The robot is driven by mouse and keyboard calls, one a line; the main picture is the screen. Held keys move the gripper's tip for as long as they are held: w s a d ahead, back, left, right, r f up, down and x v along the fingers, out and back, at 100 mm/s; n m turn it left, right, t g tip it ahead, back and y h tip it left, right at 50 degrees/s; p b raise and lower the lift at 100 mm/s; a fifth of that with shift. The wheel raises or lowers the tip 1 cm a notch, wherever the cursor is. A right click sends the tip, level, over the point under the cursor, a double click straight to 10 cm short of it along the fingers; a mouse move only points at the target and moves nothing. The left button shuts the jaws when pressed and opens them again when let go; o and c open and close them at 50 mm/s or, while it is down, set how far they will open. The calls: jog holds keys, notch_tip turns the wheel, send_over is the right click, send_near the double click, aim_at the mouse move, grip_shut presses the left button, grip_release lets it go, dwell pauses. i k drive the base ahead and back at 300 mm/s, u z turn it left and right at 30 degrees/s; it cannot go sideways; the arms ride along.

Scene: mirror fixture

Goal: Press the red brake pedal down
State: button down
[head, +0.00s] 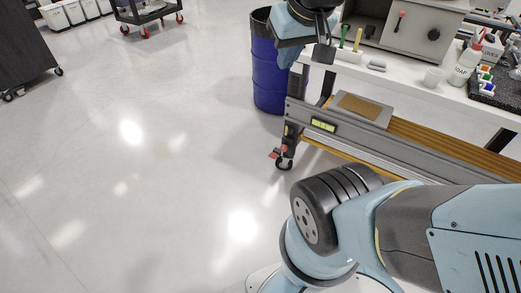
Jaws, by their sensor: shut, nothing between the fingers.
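The red brake pedal (274,155) is small and sticks out on the left side of a black caster wheel (284,164) under the front left corner of the workbench. At this size I cannot tell whether it is up or down. My gripper (324,55) is at the top of the view, well above and to the right of the pedal, in front of the bench top. It is shut and empty, and apart from the pedal.
The workbench (455,95) holds a grey cabinet (410,27), a soap bottle (465,65) and small items. A blue barrel (268,75) stands behind its left end. A long grey beam (400,150) runs along its front.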

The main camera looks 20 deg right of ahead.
aim_at(272, 155)
jog(key=z, duration=0.2)
jog(key=i, duration=0.9)
jog(key=u, duration=0.1)
